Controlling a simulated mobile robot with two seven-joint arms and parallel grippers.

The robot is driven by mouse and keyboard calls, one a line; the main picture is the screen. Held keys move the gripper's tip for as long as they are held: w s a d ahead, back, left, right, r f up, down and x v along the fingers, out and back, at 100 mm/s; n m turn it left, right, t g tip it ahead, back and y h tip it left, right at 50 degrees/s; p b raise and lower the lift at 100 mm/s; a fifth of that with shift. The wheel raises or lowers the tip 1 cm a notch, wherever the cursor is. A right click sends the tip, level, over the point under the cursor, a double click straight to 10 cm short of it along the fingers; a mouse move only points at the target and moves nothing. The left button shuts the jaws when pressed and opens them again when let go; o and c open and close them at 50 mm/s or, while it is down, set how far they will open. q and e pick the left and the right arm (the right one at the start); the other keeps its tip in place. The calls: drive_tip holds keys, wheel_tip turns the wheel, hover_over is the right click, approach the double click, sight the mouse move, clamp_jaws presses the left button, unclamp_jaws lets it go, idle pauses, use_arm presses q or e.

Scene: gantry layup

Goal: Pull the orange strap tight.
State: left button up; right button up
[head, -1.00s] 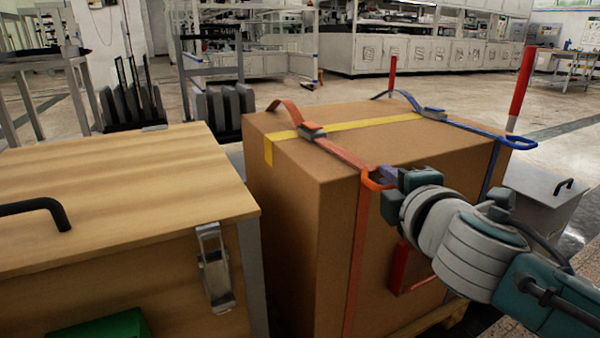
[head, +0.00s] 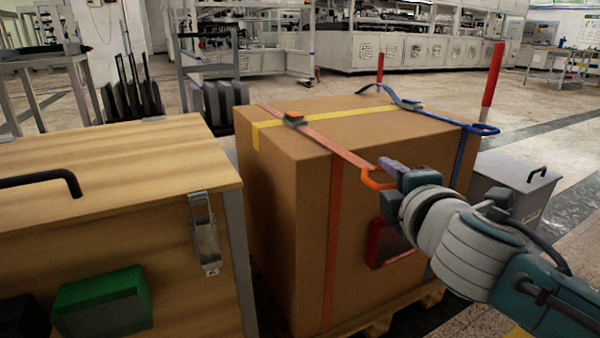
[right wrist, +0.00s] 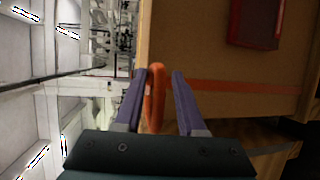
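The orange strap (head: 333,235) runs up the near side of the big cardboard box (head: 275,200) and over its top through a buckle (head: 294,119). Its far tail lies nearly flat on the box. My right gripper (head: 391,171) is at this loop. In the right wrist view the loop (right wrist: 155,95) stands between the purple fingers, close to the left one, with a visible gap to the right one. My left gripper is not in view.
A blue strap (head: 440,117) with a blue loop (head: 486,128) crosses the box's far end. A red post (head: 493,75) stands behind. A wooden crate (head: 100,180) with a latch is at left, and a grey bin (head: 515,185) at right.

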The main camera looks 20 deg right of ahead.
drive_tip(key=shift+r, duration=0.1)
drive_tip(key=shift+s+a, duration=0.15)
drive_tip(key=shift+s, duration=0.05)
drive_tip(key=p+v, duration=0.2)
drive_tip(key=v, duration=0.7)
drive_tip(key=shift+s+p, duration=0.2)
drive_tip(key=shift+p, duration=0.15)
